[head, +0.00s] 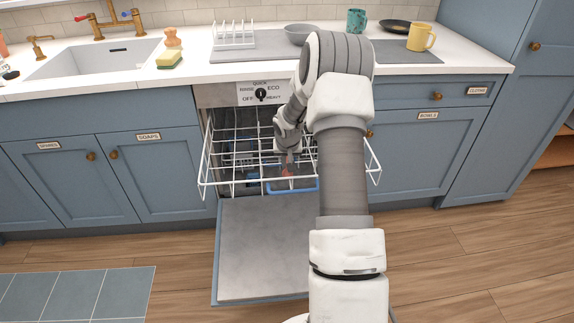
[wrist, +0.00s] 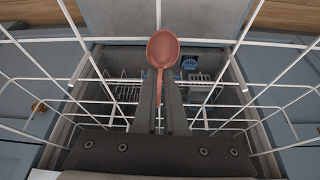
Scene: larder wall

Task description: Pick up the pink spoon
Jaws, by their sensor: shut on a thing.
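The pink spoon (wrist: 162,50) shows in the wrist view, with its bowl up and its handle running down between my fingers. My gripper (wrist: 161,90) is shut on the handle. The lower part of the handle is hidden by the fingers. In the head view my gripper (head: 287,150) is over the pulled-out white wire rack (head: 232,165) of the open dishwasher. A small pinkish patch shows below it there, too small to make out clearly.
The dishwasher door (head: 262,250) is lowered flat in front. White rack wires surround my gripper in the wrist view. The counter above holds a yellow mug (head: 420,38), a teal mug (head: 356,20), a grey bowl (head: 300,33) and a white dish rack (head: 234,35).

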